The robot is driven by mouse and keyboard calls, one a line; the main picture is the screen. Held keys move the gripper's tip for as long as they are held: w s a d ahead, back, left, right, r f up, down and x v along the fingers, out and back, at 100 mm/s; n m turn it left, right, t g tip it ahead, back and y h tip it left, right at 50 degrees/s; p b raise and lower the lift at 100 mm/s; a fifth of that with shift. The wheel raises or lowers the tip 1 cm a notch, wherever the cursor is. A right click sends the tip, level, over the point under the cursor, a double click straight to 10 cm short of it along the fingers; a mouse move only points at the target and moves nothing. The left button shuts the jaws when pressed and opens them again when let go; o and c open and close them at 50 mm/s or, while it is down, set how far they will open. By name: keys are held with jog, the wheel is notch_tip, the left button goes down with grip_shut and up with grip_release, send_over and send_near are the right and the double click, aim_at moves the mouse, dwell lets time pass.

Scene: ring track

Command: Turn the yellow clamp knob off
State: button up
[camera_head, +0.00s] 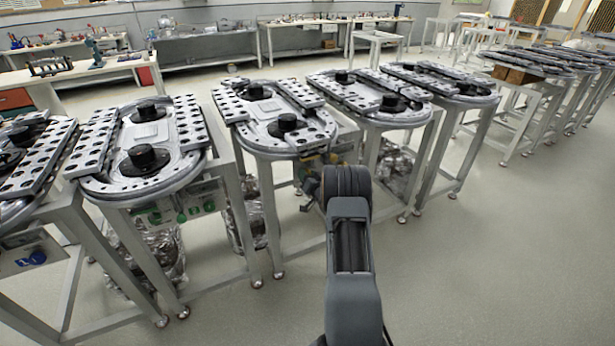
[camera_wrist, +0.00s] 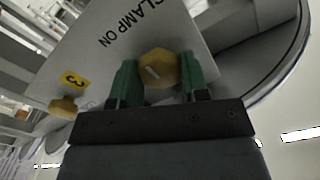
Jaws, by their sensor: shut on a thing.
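The yellow clamp knob (camera_wrist: 158,69) sits on a grey panel (camera_wrist: 110,60) in the wrist view, beside the printed words "CLAMP ON", which appear tilted. A pale line marks the knob's face. My gripper (camera_wrist: 158,78) has its two green fingers on either side of this knob and is shut on it. A second yellow knob (camera_wrist: 63,106) is at the lower left of the panel, near a yellow label with the number 3. In the head view my arm reaches to a ring track station (camera_head: 290,140), and my arm hides most of the panel and the gripper.
More ring track stations on metal frames stand to the left (camera_head: 120,185) and right (camera_head: 410,112). Benches line the back wall. The floor (camera_head: 480,270) at the right front is clear.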

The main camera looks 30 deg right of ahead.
jog(key=shift+c, duration=0.9)
jog(key=shift+f+n+b, duration=0.15)
jog(key=shift+n+b, duration=0.15)
jog(key=shift+b, duration=0.25)
jog(key=n+b, duration=1.7)
jog(key=b, duration=0.4)
jog(key=shift+r+n+b, duration=0.2)
jog(key=shift+n+b, duration=0.1)
jog(key=shift+b, duration=0.1)
